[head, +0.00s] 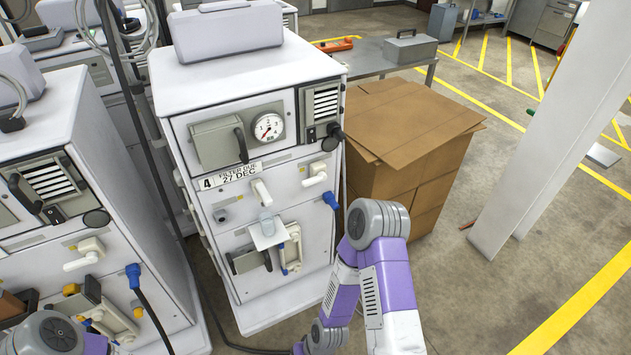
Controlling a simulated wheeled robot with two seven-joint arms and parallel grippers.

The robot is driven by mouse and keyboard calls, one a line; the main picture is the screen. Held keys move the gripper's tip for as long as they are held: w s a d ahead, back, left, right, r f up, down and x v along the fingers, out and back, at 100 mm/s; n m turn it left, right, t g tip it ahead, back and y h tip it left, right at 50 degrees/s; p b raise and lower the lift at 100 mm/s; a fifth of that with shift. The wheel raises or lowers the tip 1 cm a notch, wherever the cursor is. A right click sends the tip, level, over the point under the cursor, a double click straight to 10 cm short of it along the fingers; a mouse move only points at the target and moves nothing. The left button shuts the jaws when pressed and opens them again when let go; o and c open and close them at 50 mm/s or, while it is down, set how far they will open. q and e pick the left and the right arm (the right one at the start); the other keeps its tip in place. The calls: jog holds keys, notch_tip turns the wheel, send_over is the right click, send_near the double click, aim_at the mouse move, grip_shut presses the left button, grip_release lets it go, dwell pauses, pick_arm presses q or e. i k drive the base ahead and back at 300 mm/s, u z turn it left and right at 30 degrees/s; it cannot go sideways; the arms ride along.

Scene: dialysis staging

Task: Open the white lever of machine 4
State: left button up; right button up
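Machine 4 (232,231) is a white cabinet in the middle of the head view, with a label (230,175) reading "4 FILTER DUE 27 DEC". Below the label, a small white lever (261,192) sits on the front panel, tilted slightly. A second white handle (315,174) sticks out to its right, below the vent. I cannot tell from here which of the two is the lever named, or whether it is open. My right arm stands in front of the machine's lower right side. My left arm shows only at the bottom left corner. Neither gripper is in view.
Another white machine (62,130) stands close on the left, with a blue plug (133,276) and cable. A stack of cardboard boxes (413,127) stands right of machine 4. A white pillar (545,140) stands farther right. Floor with yellow lines is open at the right.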

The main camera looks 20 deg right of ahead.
aim_at(321, 176)
jog(key=u, duration=1.25)
jog(key=i, duration=0.6)
jog(key=z, duration=2.4)
